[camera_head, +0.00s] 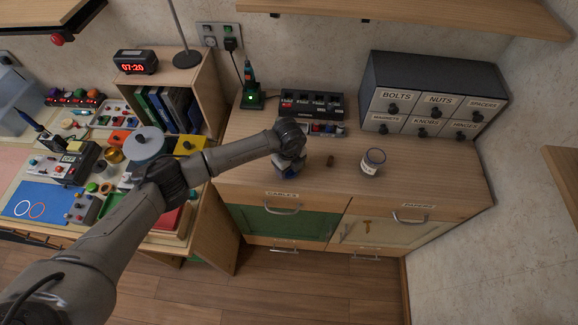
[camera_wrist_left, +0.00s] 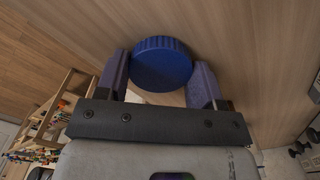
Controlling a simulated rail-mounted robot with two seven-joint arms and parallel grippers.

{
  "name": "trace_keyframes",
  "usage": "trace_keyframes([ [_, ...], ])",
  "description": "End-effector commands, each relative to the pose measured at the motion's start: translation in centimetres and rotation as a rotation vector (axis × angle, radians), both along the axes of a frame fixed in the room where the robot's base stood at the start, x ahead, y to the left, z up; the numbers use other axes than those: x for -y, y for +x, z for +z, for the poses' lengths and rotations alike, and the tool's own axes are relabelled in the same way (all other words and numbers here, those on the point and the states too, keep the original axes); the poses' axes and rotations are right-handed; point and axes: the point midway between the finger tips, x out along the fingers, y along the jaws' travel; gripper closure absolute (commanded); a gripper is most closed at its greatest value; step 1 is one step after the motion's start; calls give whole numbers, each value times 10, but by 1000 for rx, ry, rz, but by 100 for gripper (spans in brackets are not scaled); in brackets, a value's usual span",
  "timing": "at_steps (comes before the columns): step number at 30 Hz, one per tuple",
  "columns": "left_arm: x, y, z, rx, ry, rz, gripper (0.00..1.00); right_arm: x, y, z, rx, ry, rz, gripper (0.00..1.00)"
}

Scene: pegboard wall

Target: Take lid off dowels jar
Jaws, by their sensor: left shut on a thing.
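My left gripper (camera_head: 289,166) is low over the wooden cabinet top, its fingers pointing down. In the left wrist view its two fingers (camera_wrist_left: 163,84) are shut on the sides of a round blue ridged lid (camera_wrist_left: 162,62). My right gripper does not show.
A small brown piece (camera_head: 330,160) lies between the gripper and the pale jar. Behind are a black rack (camera_head: 312,104) and a labelled drawer unit (camera_head: 433,98). A cluttered workbench (camera_head: 120,170) is at left. The cabinet top's front right is clear.

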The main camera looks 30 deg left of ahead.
Motion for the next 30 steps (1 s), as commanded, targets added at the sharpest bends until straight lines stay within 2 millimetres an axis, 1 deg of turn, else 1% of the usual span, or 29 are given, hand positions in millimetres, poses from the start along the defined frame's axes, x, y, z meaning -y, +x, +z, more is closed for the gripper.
trace_keyframes([
  [3,0,0,-4,-1,0,0,67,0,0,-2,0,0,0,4],
  [4,0,0,-3,0,0,0,36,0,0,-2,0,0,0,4],
  [7,0,0,-3,-1,0,0,28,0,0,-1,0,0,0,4],
  [13,0,0,-3,-1,0,0,28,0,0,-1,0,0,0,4],
  [17,0,0,4,1,0,0,28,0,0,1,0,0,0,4],
  [20,0,1,17,2,-1,0,28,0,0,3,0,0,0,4],
  [30,0,1,80,3,0,-1,28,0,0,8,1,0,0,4],
])
